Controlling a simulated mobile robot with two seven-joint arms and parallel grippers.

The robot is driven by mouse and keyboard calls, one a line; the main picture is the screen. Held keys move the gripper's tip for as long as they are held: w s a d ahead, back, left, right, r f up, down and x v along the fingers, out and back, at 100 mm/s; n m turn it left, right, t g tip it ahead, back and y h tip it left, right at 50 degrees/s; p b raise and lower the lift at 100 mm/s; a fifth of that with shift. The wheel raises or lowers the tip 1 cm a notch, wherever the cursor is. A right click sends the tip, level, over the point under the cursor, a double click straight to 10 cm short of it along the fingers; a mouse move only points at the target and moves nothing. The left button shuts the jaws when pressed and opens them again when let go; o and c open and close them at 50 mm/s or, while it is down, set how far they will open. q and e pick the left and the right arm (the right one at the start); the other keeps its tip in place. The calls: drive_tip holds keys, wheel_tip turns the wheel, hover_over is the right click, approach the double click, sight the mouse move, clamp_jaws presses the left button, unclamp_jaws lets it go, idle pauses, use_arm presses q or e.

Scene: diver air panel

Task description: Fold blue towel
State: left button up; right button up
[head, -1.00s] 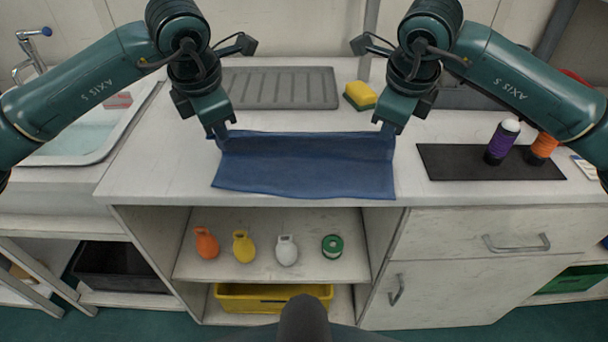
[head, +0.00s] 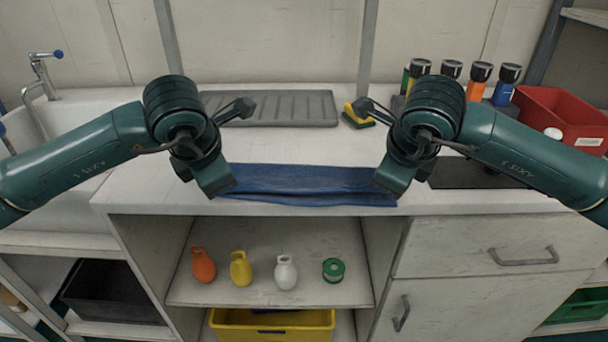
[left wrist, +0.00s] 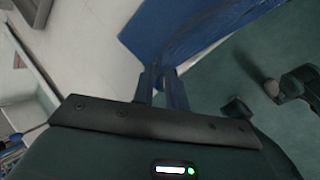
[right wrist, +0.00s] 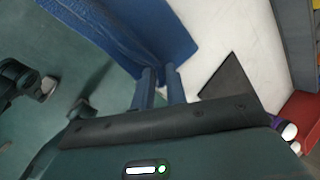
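The blue towel (head: 300,180) lies along the front of the white counter as a narrow, layered strip, with a long edge line across it. My left gripper (head: 222,192) is at its left end and my right gripper (head: 388,190) at its right end. The fingertips are mostly hidden in the head view. In the left wrist view, the narrowly spaced fingers (left wrist: 162,78) meet the towel (left wrist: 190,30) at its edge. In the right wrist view, the fingers (right wrist: 158,75) meet a corner of the towel (right wrist: 150,40). Both look shut on the cloth.
A grey ribbed tray (head: 270,108) and a yellow sponge (head: 357,115) stand behind the towel. A dark mat (head: 470,173), several bottles (head: 480,78) and a red bin (head: 565,115) are to the right. The counter between towel and tray is clear.

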use_arm(q)
drive_tip(key=o, duration=0.5)
use_arm(e)
drive_tip(key=o, duration=0.5)
use_arm(q)
drive_tip(key=v, duration=1.1)
drive_tip(key=shift+s+f, duration=0.25)
drive_tip(key=shift+s, duration=0.15)
use_arm(e)
drive_tip(key=v, duration=1.1)
drive_tip(key=shift+s+f, duration=0.25)
drive_tip(key=shift+s, duration=0.15)
